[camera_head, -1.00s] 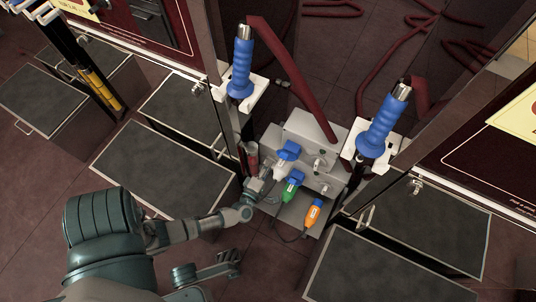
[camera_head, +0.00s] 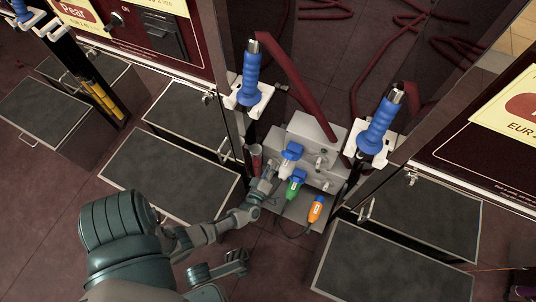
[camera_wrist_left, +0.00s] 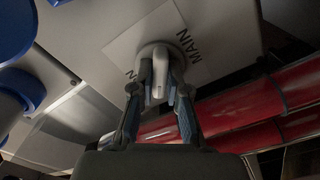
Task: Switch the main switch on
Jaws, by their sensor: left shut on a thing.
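The main switch (camera_wrist_left: 160,64) is a pale lever on a round base, on a white plate (camera_wrist_left: 222,32) marked MAIN in the left wrist view. My left gripper (camera_wrist_left: 159,92) is shut on this lever, one finger on each side. In the head view my left gripper (camera_head: 268,180) is at the left side of the grey box (camera_head: 307,147), beside the white and blue plug. The switch is hidden there by the gripper. A second gripper-like part of mine (camera_head: 236,262) shows low in the head view; its jaw state is unclear.
White-blue (camera_head: 289,159), green (camera_head: 294,187) and orange (camera_head: 316,209) plugs sit close to the left gripper. Two blue-handled nozzles (camera_head: 251,80) (camera_head: 381,125) stand in white holders. A red hose (camera_head: 297,92) runs behind. Red pipes (camera_wrist_left: 255,113) show beside the switch.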

